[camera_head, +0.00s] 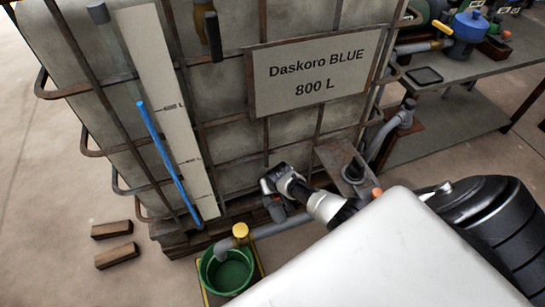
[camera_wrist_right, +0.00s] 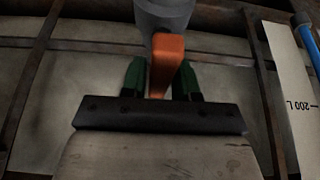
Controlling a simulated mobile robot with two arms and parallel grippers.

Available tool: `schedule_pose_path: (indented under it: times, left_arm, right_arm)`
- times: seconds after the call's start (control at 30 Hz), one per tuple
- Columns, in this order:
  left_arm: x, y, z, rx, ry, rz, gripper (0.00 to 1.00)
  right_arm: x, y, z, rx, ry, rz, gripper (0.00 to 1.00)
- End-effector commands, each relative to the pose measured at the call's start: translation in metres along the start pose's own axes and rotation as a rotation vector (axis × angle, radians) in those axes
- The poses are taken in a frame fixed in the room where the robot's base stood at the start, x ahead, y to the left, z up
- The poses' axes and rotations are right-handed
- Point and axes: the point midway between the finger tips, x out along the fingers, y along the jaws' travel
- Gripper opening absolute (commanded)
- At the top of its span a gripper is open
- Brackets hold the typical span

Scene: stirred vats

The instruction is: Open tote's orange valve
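The tote (camera_head: 225,95) is a grey tank in a rusty cage with a sign reading "Daskoro BLUE 800 L". My right arm reaches its lower front, where the right gripper (camera_head: 276,207) sits close to the outlet pipe (camera_head: 268,230). In the right wrist view, the orange valve handle (camera_wrist_right: 166,62) stands between the green fingers of my right gripper (camera_wrist_right: 160,78). The fingers lie close against both sides of it. A grey pipe part (camera_wrist_right: 163,14) is above the handle in that view. The handle in the grip is hidden in the head view. My left gripper is not in view.
Two wooden blocks (camera_head: 117,255) lie on the floor at left. A small orange tip (camera_head: 377,193) shows near a rusty plate (camera_head: 338,158). A workbench (camera_head: 455,82) stands at right.

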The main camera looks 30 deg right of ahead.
Motion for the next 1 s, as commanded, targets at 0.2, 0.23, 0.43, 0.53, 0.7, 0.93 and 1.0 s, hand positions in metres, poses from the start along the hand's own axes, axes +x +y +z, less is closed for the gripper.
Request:
schedule_pose_path:
  times: [0.2, 0.23, 0.43, 0.53, 0.7, 0.93, 1.0]
  left_arm:
    - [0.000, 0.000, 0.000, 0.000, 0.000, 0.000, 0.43]
    - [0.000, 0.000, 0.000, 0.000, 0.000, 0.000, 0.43]
    - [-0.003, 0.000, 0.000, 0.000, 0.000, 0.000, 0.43]
    - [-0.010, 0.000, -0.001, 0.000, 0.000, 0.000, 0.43]
    - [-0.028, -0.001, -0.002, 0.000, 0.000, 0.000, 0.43]
    - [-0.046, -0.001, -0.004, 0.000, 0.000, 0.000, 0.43]
    - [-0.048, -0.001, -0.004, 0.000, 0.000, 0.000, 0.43]
  right_arm:
    - [0.000, 0.000, 0.000, 0.002, 0.000, 0.000, 0.48]
    - [0.000, 0.000, 0.000, 0.002, 0.000, 0.000, 0.48]
    - [-0.004, 0.000, -0.001, 0.003, 0.001, -0.001, 0.48]
    - [-0.014, 0.000, -0.001, 0.003, 0.001, -0.001, 0.48]
    - [-0.044, 0.001, -0.002, 0.002, 0.003, 0.000, 0.48]
    - [-0.083, 0.000, -0.001, 0.002, 0.002, -0.001, 0.48]
    - [-0.092, 0.000, -0.001, 0.002, 0.001, 0.000, 0.48]
